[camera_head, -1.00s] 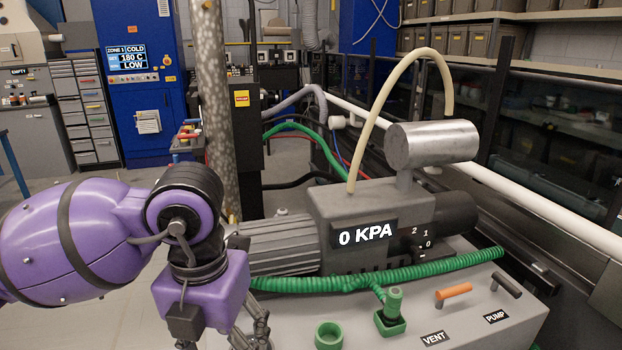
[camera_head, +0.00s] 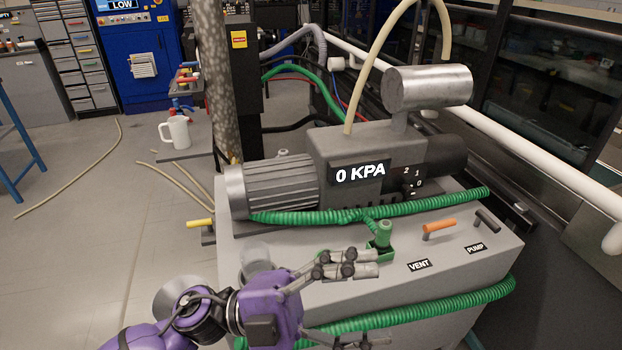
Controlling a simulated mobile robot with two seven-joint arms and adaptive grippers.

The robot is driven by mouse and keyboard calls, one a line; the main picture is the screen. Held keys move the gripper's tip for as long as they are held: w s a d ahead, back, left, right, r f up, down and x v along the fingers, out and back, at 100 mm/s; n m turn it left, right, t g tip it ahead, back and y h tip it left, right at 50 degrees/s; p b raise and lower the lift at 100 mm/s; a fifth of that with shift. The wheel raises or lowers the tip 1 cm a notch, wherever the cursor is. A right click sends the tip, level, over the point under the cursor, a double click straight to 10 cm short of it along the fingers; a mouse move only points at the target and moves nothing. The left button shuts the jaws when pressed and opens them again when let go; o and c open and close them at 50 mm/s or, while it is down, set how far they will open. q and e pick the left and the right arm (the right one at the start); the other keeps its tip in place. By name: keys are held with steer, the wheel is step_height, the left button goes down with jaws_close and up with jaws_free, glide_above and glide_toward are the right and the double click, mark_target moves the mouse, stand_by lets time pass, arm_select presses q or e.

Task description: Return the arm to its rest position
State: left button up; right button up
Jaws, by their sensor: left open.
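My left arm is purple and comes in from the lower left, with its wrist low at the bottom of the head view. My left gripper (camera_head: 372,300) is open, its dark jointed fingers spread apart and pointing right, with nothing between them. It is in front of the grey pump bench (camera_head: 495,245), and its upper finger shows just below the green hose fitting (camera_head: 384,236). I cannot tell whether that finger touches the bench. My right gripper is not in view.
The pump (camera_head: 370,155) reads 0 KPA. An orange lever (camera_head: 440,227) stands by the VENT label and a dark PUMP lever (camera_head: 487,221) is right of it. Green coiled hoses cross the bench. A white jug (camera_head: 178,133) stands behind left. The left floor is mostly clear.

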arm_select(q)
steer(key=w+a+f+n+t+y, duration=0.1)
steer(key=w+a+f+n+t, duration=0.2)
steer(key=n+t, duration=0.35)
steer(key=w+a+f+n+t+y, duration=0.1)
steer(key=w+a+n+t, duration=0.25)
steer(key=n+t, duration=0.3)
steer(key=w+a+f+n+t+y+p, duration=0.15)
steer(key=a+f+n+t+y, duration=0.35)
steer(key=a+f+n+y, duration=0.85)
steer(key=s+a+f+n+g+y, duration=0.1)
steer(key=s+a+f+g+y, duration=0.1)
steer(key=s+f, duration=0.8)
steer(key=s+a+f+n+g+y+p, duration=0.1)
steer(key=s+a+f+n+g+y, duration=0.1)
steer(key=s+f+g, duration=0.4)
steer(key=s+a+f+y, duration=0.1)
steer(key=s+a+f, duration=0.1)
steer(key=s+f, duration=0.3)
step_height(320, 180, down, 2)
steer(key=shift+s+a, duration=0.25)
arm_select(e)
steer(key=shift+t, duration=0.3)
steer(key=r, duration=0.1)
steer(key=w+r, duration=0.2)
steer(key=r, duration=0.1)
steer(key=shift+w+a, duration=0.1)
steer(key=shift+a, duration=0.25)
